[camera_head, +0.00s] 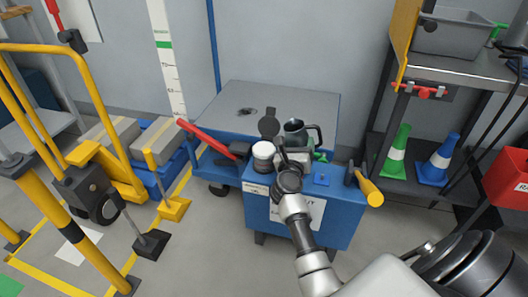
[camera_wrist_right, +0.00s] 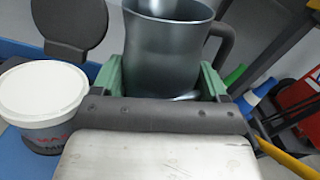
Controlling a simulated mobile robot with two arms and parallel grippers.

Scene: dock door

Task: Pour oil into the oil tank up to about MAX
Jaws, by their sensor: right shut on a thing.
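A dark grey jug (camera_head: 294,131) with an open top and a handle on its right is over the blue unit (camera_head: 345,205). The jug also fills the upper middle of the right wrist view (camera_wrist_right: 168,48) and looks about upright. My right gripper (camera_head: 297,158) is shut on the jug, its green fingers on either side of it (camera_wrist_right: 162,84). A black round flap (camera_head: 268,122) stands raised just left of the jug. I cannot tell whether it is the oil tank's lid; no filler opening, level or MAX mark is visible. The jug's contents are hidden. My left gripper is not in view.
A white-lidded tub (camera_head: 263,149) stands close left of the gripper. A red bar (camera_head: 207,138) and a yellow-handled tool (camera_head: 369,188) flank the unit. Cones (camera_head: 395,150) stand on the right shelf; yellow rails (camera_head: 85,120) are left. The flat grey top (camera_head: 215,115) behind is mostly clear.

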